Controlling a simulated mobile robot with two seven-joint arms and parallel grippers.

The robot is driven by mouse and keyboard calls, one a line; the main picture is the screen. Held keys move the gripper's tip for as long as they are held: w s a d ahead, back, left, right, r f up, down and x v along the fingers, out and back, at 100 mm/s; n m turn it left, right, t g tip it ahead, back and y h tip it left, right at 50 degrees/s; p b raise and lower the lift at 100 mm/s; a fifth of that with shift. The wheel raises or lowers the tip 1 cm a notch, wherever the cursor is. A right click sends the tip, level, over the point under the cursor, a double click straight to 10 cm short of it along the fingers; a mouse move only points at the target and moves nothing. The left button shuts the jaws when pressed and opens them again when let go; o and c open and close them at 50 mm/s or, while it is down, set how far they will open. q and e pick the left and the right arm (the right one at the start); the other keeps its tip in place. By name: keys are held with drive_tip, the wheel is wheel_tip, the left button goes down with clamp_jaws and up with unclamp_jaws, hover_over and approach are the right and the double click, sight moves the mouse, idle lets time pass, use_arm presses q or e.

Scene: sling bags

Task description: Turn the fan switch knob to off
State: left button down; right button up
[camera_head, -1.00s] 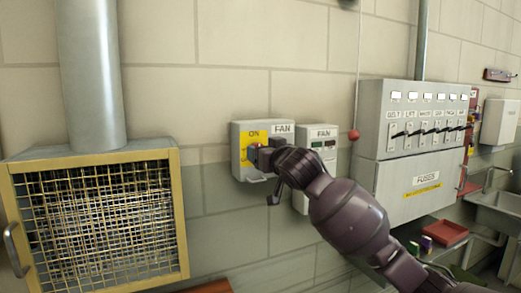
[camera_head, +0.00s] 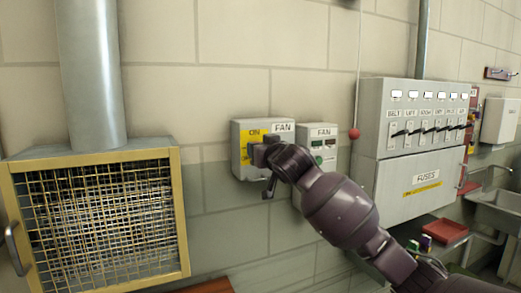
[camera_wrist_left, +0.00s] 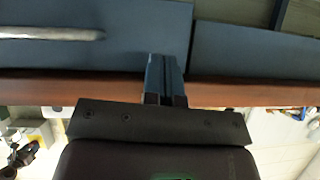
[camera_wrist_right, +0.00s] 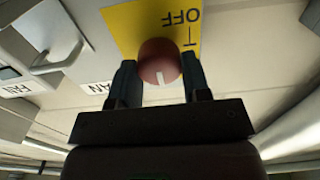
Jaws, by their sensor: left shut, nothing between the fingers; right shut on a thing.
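The fan switch box (camera_head: 285,138) is a grey box on the wall with a FAN label and a yellow ON plate. Its round red knob (camera_wrist_right: 159,62) shows in the right wrist view, with a white line on its near side. The word OFF and a tick mark lie on the yellow plate beyond the knob, up and right. My right gripper (camera_wrist_right: 158,78) is shut on the knob, one finger on each side; in the head view the gripper (camera_head: 262,155) hides the knob. My left gripper (camera_wrist_left: 164,72) is shut and empty, out of the head view.
A second FAN box (camera_head: 324,132) is just right of the switch box. Farther right are a fuse cabinet (camera_head: 412,170) with several levers and a sink (camera_head: 498,215). A mesh-fronted grey box with a yellow frame (camera_head: 182,225) stands left. A dark blue panel (camera_wrist_left: 100,55) is near my left gripper.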

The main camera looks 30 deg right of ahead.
use_arm(q)
drive_tip(key=r+p, duration=0.1)
drive_tip(key=p, duration=0.1)
drive_tip(key=s+r+p, duration=0.1)
drive_tip(key=r+p, duration=0.1)
drive_tip(key=p, duration=0.1)
drive_tip(key=shift+s+r, duration=0.15)
drive_tip(key=shift+r, duration=0.15)
use_arm(e)
drive_tip(key=n, duration=1.7)
drive_tip(key=shift+a+f+n, duration=0.2)
drive_tip(key=shift+n, duration=0.4)
drive_tip(key=o, duration=0.9)
